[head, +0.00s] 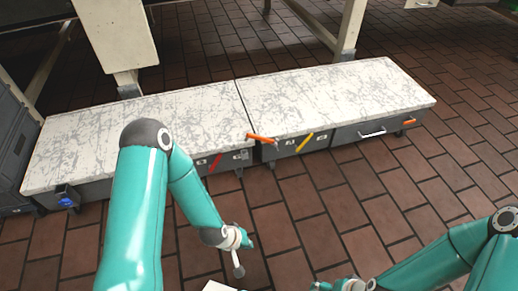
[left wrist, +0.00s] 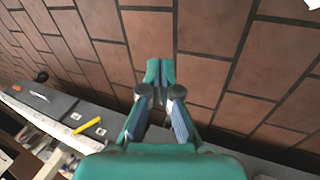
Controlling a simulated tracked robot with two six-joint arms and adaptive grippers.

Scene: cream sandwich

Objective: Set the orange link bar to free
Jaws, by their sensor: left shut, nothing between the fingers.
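The orange link bar (head: 262,138) is at the front corner where the two marble-topped cabinets meet. It sticks out at a slant across the gap between them. My left gripper (left wrist: 160,72) is shut and empty, with its fingertips together over the brick floor in the left wrist view. In the head view my left wrist is low in front of the cabinets, apart from the bar. The bar cannot be made out in the left wrist view. My right arm comes in at the lower right, and its gripper is not clearly shown at the bottom edge.
The left cabinet (head: 95,132) has a red bar (head: 215,160) and a blue knob (head: 67,201). The right cabinet (head: 330,95) has a yellow bar (head: 303,142), a silver handle (head: 372,134) and a small orange piece (head: 409,122). Brick floor before them is open.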

